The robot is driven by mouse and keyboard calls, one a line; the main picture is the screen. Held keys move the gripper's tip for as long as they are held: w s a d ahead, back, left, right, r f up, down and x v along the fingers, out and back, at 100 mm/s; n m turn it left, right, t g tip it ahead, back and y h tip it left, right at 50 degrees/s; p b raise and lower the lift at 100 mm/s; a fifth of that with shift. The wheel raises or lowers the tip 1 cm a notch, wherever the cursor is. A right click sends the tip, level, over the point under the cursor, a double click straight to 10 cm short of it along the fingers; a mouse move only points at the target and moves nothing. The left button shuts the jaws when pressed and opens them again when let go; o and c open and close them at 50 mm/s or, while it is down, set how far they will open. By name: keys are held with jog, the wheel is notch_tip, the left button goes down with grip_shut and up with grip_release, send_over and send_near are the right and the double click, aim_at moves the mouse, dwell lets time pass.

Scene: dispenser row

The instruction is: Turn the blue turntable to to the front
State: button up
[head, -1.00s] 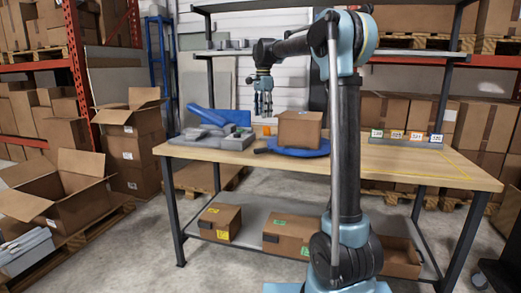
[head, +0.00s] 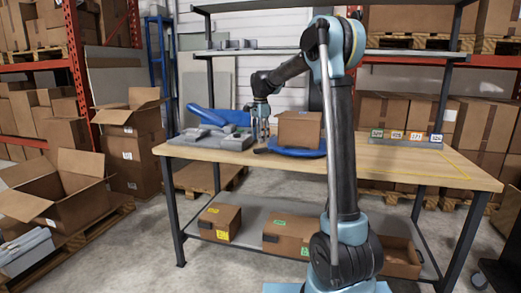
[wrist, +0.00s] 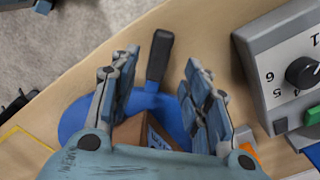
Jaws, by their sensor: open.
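The blue turntable (head: 305,154) lies on the wooden table and carries a brown cardboard box (head: 298,129). Its black handle (head: 260,151) points left in the head view. In the wrist view the blue disc (wrist: 75,118) is partly hidden by my fingers, and the black handle (wrist: 158,58) shows between them, pointing up. My gripper (head: 261,138) is open, fingers down, just above the handle; in the wrist view its fingers (wrist: 162,65) stand on either side of the handle, apart from it. The box (wrist: 135,130) is mostly hidden below the gripper there.
A grey device (head: 215,138) with a dial sits left of the turntable, close to my gripper, with a blue chute (head: 213,115) behind it. A strip of numbered labels (head: 405,137) stands at the right. The table's front edge is clear.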

jog(key=shift+f, duration=2.75)
grip_shut()
